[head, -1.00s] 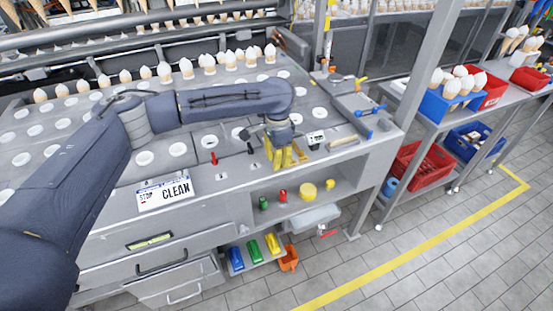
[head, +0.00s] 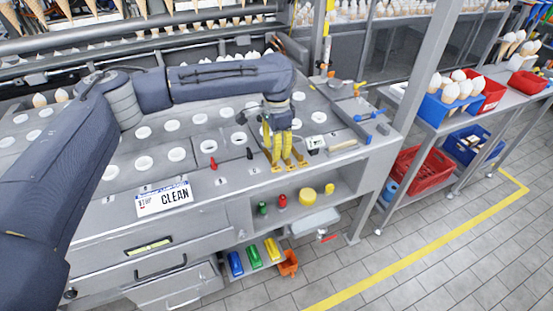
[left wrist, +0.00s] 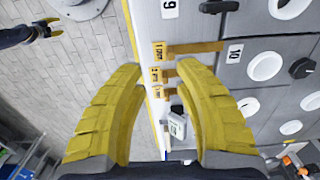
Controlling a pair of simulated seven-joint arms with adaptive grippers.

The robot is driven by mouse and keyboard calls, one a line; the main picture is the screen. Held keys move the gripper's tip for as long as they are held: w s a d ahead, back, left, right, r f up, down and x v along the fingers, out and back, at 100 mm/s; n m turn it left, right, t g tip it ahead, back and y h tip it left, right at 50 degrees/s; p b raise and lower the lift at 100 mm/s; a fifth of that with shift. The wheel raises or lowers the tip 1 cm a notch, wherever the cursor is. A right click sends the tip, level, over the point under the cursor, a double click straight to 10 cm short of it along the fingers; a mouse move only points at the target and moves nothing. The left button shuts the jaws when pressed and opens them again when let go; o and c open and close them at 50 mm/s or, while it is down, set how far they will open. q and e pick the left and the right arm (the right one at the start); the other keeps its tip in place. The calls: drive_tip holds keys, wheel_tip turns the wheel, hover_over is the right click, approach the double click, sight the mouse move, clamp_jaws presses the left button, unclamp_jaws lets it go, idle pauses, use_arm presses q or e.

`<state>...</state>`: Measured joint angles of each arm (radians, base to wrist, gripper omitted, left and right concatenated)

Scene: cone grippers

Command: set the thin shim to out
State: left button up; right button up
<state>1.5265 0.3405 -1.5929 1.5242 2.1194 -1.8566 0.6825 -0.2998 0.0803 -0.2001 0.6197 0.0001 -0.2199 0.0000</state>
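Three brass shims with tagged ends lie side by side at the bench's front edge, below my left gripper. In the left wrist view the tag of the top shim (left wrist: 198,47) seems to read 1 mm, which would make it the thin shim; its long strip runs right toward the label 10. The middle shim (left wrist: 156,74) and the lower shim (left wrist: 158,92) are partly hidden by the right finger. My left gripper (left wrist: 160,66) is open, its yellow fingers apart and empty; the head view shows it over the shims (head: 288,165). My right gripper (left wrist: 49,28) is small over the floor.
A small white-faced device (head: 315,143) stands right of the shims. White round holders (head: 208,146) and dark and red knobs (head: 221,166) are to the left. A CLEAN sign (head: 163,198) lies farther left.

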sight(276, 166)
use_arm(q)
drive_tip(key=shift+r, duration=2.55)
drive_tip(key=r, duration=0.1)
drive_tip(key=w+r, duration=0.1)
drive_tip(key=r, duration=0.3)
drive_tip(key=shift+w+a+r, duration=0.1)
drive_tip(key=shift+w+a, duration=0.15)
drive_tip(key=shift+a, duration=0.15)
wheel_tip(276, 166, down, 17)
drive_tip(key=shift+f, duration=0.15)
drive_tip(key=shift+c, duration=0.4)
clamp_jaws()
